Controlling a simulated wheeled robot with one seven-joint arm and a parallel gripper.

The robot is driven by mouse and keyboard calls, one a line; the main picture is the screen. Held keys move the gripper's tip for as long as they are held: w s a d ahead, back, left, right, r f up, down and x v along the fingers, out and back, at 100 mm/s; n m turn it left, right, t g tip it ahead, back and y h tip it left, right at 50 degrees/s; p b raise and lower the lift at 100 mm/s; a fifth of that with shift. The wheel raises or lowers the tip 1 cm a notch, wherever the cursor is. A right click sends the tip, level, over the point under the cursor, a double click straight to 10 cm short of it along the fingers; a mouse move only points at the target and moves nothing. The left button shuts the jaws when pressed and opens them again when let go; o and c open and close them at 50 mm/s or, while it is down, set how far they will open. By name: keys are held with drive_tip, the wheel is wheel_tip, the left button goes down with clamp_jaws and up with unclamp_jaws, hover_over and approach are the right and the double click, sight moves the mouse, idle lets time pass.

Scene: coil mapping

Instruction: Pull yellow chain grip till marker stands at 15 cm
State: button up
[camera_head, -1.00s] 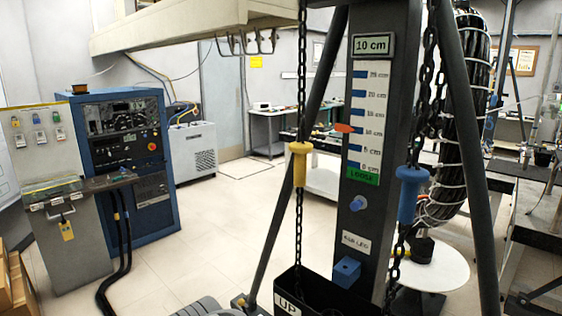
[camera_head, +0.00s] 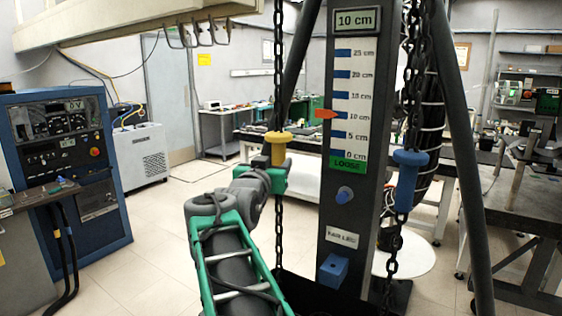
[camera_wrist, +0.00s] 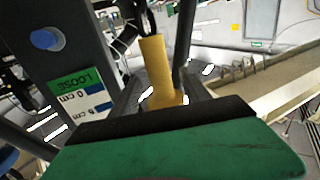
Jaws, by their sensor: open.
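The yellow chain grip (camera_head: 279,147) hangs upright on a dark chain left of the column. My gripper (camera_head: 272,172) is open at the grip's lower part; whether the fingers touch it, I cannot tell. The orange marker (camera_head: 327,114) stands at 10 cm on the white scale (camera_head: 352,100), and the display (camera_head: 357,20) reads 10 cm. A green "LOOSE" label (camera_head: 347,164) sits below the scale.
A blue grip (camera_head: 409,180) hangs on the right chain. The column carries a blue button (camera_head: 345,194) and a blue block (camera_head: 332,269). Slanted dark legs stand on both sides.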

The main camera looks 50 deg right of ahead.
sight(281, 154)
drive_tip(key=p+x, duration=0.1)
drive_tip(key=x, duration=0.3)
drive_tip(key=p+x, duration=0.1)
drive_tip(key=x, duration=0.2)
drive_tip(key=shift+s+d+r+p, duration=0.1)
drive_tip(key=shift+s+r+p, duration=0.1)
drive_tip(key=shift+r+p, duration=0.1)
drive_tip(key=shift+w+d+f, duration=0.15)
drive_tip(key=shift+w+d, duration=0.05)
drive_tip(key=shift+d, duration=0.1)
clamp_jaws()
idle(0.7)
